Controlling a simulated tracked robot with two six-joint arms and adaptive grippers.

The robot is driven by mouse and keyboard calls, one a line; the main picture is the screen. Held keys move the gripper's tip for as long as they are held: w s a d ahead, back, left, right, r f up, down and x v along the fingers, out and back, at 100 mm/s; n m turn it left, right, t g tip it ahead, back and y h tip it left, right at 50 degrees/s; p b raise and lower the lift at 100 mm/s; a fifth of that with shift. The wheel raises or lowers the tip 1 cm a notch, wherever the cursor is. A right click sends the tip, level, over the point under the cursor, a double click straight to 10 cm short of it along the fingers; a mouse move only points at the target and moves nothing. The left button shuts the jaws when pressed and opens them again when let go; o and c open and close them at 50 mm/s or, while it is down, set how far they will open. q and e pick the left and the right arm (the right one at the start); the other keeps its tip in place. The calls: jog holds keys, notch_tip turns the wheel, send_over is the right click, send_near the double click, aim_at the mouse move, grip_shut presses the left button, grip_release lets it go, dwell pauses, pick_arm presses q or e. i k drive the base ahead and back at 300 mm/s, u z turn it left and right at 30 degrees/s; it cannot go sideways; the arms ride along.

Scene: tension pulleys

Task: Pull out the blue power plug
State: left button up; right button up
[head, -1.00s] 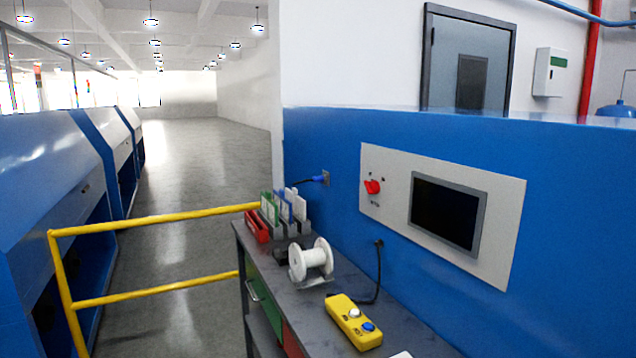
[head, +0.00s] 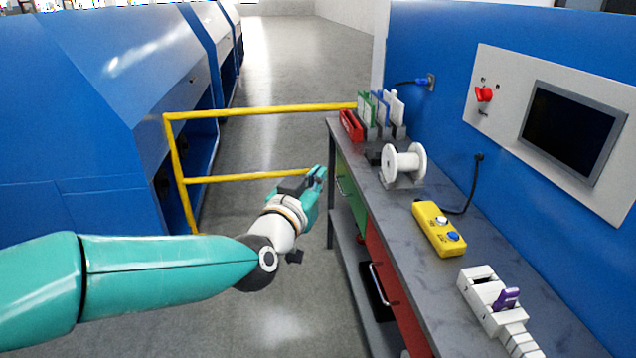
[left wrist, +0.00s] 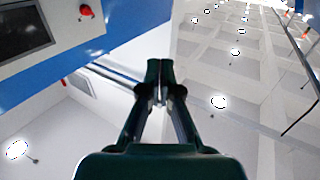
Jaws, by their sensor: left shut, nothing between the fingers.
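The blue power plug (head: 424,82) sits in a socket on the blue wall, above the far end of the workbench, with a cable running left from it. My left gripper (head: 319,173) is shut and empty. In the head view it is left of the workbench's front edge, nearer to me than the plug and apart from it. In the left wrist view the closed fingers (left wrist: 160,82) point toward the ceiling and upper wall, and I do not see the plug there. My right gripper is in neither view.
The workbench (head: 405,205) holds a white spool (head: 404,163), upright coloured folders, a yellow button box (head: 439,228) and a white device with a purple part (head: 495,300). A yellow railing (head: 250,110) stands left of the bench. A grey panel with a red switch (head: 484,94) is on the wall.

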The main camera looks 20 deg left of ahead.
aim_at(424, 81)
jog(key=k, duration=1)
jog(key=u, duration=1.05)
jog(key=i, duration=4.35)
